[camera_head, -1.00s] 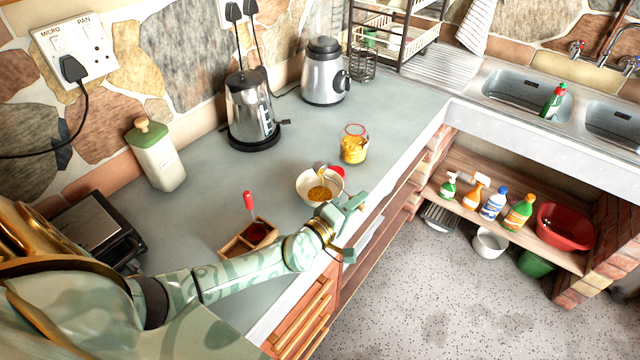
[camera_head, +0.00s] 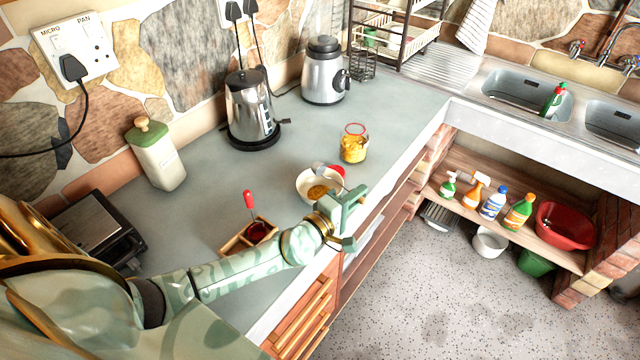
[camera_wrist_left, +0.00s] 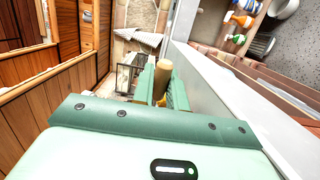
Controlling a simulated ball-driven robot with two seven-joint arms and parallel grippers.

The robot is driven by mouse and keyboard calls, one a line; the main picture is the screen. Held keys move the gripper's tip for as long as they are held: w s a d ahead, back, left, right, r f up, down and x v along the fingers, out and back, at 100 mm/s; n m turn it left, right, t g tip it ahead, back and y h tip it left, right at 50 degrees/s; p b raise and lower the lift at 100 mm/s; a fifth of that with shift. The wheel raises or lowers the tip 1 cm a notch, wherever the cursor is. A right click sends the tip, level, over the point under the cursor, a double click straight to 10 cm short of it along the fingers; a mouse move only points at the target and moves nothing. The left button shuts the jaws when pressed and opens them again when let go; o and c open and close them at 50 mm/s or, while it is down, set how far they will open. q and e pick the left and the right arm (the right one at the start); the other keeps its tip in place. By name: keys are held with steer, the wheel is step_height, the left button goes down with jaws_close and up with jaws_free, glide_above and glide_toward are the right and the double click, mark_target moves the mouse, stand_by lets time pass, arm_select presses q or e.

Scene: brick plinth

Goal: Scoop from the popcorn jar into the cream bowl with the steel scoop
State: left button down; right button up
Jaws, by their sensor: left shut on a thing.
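The popcorn jar (camera_head: 354,150), glass with a red rim and yellow contents, stands upright on the counter. The cream bowl (camera_head: 303,193) is nearer, with golden-brown contents in it. My left gripper (camera_head: 350,203) is at the bowl's right side, above the counter's front edge. It is shut on the scoop's handle, whose pale wooden end (camera_wrist_left: 163,66) shows between the fingers in the left wrist view. A small grey metal part of the steel scoop (camera_head: 318,167) shows at the bowl's far rim; the rest is hard to make out. My right gripper is out of view.
A red lid (camera_head: 338,171) lies just behind the bowl. A wooden box (camera_head: 236,243) with a red-handled tool stands left of it. A kettle (camera_head: 250,108), a blender (camera_head: 324,75) and a canister (camera_head: 156,155) stand along the wall.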

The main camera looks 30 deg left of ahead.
mark_target(334, 180)
arm_select(q)
steer(key=r+n, duration=0.2)
steer(key=a+r+n+p, duration=0.1)
steer(key=r, duration=0.1)
steer(key=r+n+p, duration=0.1)
steer(key=r+n, duration=0.1)
steer(key=shift+w+a+n, duration=0.15)
steer(key=shift+a+n, duration=0.15)
steer(key=w+a+r+n, duration=0.1)
steer(key=a+r+n, duration=0.2)
steer(key=a+n, duration=0.3)
steer(key=w+a+r+n+p, duration=0.1)
steer(key=w+a+r+n, duration=0.1)
steer(key=a+r+n, duration=0.2)
steer(key=a+n, duration=0.2)
steer(key=shift+a+n, duration=0.15)
steer(key=shift+n, duration=0.15)
